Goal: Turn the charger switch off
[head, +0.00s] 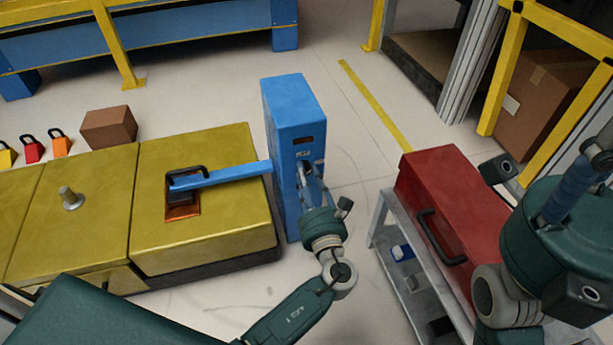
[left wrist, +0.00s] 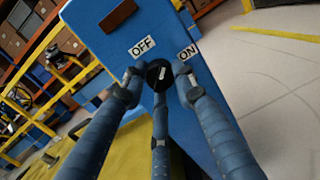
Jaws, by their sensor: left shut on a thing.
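The charger is a tall blue box (head: 293,105) standing beside the yellow block. In the left wrist view its front panel (left wrist: 185,75) carries an OFF label (left wrist: 142,47) at left and an ON label (left wrist: 188,52) at right. The black switch knob (left wrist: 160,75) sits below and between them, with a small pale mark whose direction I cannot tell clearly. My left gripper (head: 308,172) is at the charger's front, its blue fingers (left wrist: 157,90) closed around the knob. My right gripper (head: 570,190) is partly seen at the right edge, away from the charger; its fingertips are unclear.
A blue arm (head: 225,175) runs from the charger to a black-handled connector (head: 185,185) on the yellow block (head: 240,235). A red toolbox (head: 465,230) sits on a grey cart (head: 385,215) at right. Floor is open behind the charger. A brown box (head: 109,127) and padlocks lie left.

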